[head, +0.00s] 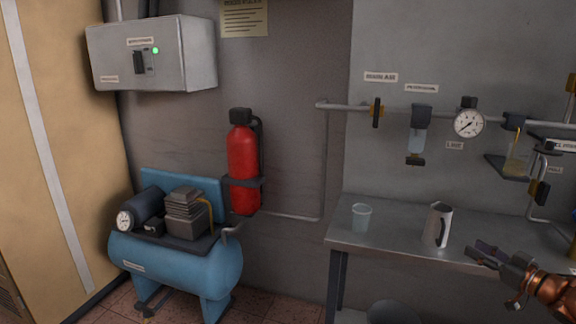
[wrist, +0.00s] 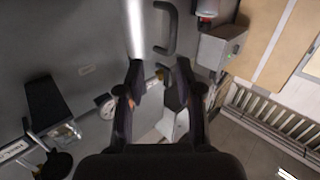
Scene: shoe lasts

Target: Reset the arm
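My gripper (head: 482,250) is at the lower right of the head view, over the right part of the grey bench (head: 392,237) and to the right of a grey-white pitcher (head: 437,225). It looks apart from the pitcher. In the wrist view its two dark fingers (wrist: 158,75) stand apart with a gap between them. I see nothing held there. My orange-brown wrist runs out of the head view at the right edge.
A clear cup (head: 361,216) stands left of the pitcher. Behind the bench run a wall pipe, a gauge (head: 468,123) and valves. A grey box (head: 151,53) is on the wall.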

